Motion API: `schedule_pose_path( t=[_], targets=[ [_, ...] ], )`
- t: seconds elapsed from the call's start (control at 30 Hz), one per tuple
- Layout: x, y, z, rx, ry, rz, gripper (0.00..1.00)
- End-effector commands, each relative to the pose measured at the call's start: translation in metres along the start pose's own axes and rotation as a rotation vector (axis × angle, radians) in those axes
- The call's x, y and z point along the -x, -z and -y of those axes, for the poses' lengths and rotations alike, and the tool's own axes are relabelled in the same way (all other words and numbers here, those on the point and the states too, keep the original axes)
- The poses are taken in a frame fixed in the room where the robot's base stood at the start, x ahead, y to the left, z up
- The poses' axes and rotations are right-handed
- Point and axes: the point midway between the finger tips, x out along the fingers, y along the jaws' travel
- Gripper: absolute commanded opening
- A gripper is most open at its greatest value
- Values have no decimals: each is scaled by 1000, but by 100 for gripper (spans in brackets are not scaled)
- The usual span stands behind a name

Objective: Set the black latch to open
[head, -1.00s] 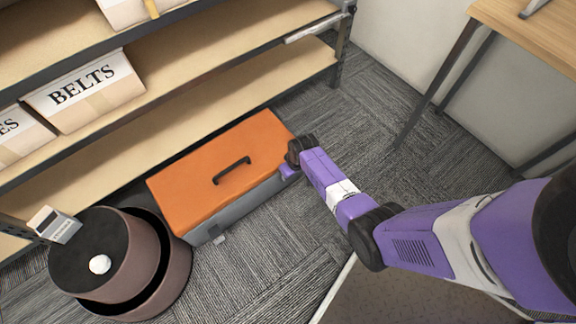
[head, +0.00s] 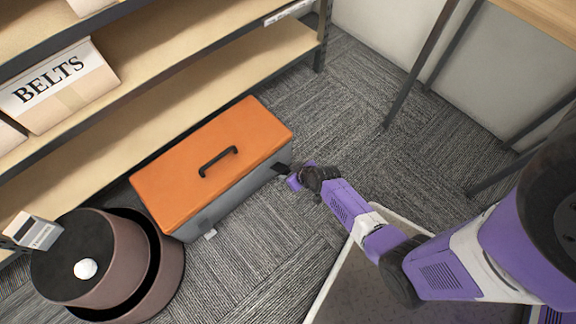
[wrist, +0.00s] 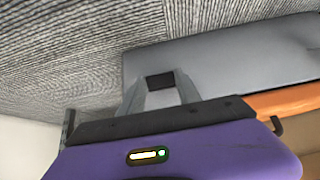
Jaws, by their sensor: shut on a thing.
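The toolbox has an orange lid (head: 205,160) and a grey body (head: 235,197), and stands closed on the carpet. The black latch (head: 280,168) is a small dark piece at the right end of its front. My gripper (head: 289,173) is at that end, in front of the box. In the wrist view, the latch (wrist: 160,81) sits between the two grey fingertips of my gripper (wrist: 161,88), which is shut on it. The latch seems to stand out from the box face; its exact angle is hard to tell.
A shelf rack (head: 230,60) with a BELTS box (head: 60,85) stands behind the toolbox. A round brown container (head: 125,250) is close on its left. Table legs (head: 425,65) stand at the right. Carpet (head: 265,245) in front of the toolbox is clear.

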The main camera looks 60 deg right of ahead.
Motion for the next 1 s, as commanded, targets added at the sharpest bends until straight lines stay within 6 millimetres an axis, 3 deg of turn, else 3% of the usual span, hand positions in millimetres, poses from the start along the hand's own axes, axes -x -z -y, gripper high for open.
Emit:
schedule_pose_path(
  t=[0.03,0.43,0.47,0.57,0.87,1.0],
  targets=[
    [-1,-12,0,-1,1,19,0],
    [0,-15,0,-2,2,24,0],
    [0,-15,0,-2,2,24,42],
    [0,-13,0,-2,1,21,61],
    [0,-7,0,-1,1,11,62],
    [11,-6,0,0,1,10,62]
  ],
)
